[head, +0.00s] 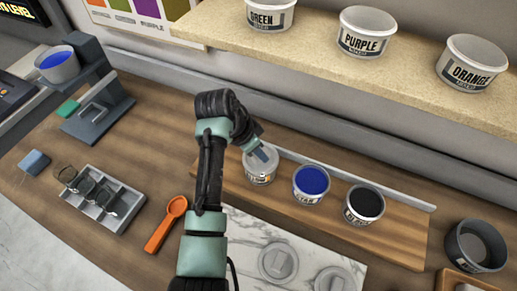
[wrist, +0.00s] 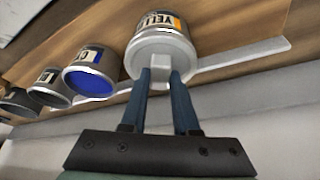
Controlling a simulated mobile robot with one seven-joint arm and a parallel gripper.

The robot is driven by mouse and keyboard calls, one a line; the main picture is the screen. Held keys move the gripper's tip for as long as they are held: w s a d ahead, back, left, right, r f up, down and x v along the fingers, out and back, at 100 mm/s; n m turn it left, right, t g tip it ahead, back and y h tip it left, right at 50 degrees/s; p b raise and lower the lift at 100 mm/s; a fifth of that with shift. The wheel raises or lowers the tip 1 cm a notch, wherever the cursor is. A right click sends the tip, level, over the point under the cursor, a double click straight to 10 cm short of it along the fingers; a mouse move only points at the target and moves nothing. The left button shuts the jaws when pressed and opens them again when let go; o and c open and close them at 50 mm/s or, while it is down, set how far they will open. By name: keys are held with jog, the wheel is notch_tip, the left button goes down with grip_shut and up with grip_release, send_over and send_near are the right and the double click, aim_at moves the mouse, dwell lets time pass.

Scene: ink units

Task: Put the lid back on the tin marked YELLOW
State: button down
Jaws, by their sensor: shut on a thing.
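The tin marked YELLOW (wrist: 150,22) stands on the wooden board, at the left end of a row of tins; part of its label shows in the wrist view, and the tin is also in the head view (head: 261,178). A pale grey lid (wrist: 162,50) with a raised knob covers its mouth. It looks level and in line with the rim; I cannot tell whether it is fully pressed down. My gripper (wrist: 161,76) has its two blue fingers shut on the knob; it also shows above the tin in the head view (head: 264,154).
An open tin of blue ink (head: 311,181) and an open tin of black ink (head: 366,203) stand to the right. Two grey lids (head: 278,262) (head: 335,281) lie on a marble slab (head: 240,222). An orange scoop (head: 166,224) lies left of my arm. A shelf (head: 400,75) with tins runs above.

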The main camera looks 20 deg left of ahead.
dwell(0.3)
jog(key=shift+c, duration=0.5)
grip_release()
jog(key=shift+r, duration=0.1)
jog(key=shift+r+p, duration=3.2)
jog(key=shift+r, duration=0.25)
grip_shut()
jog(key=shift+f, duration=0.25)
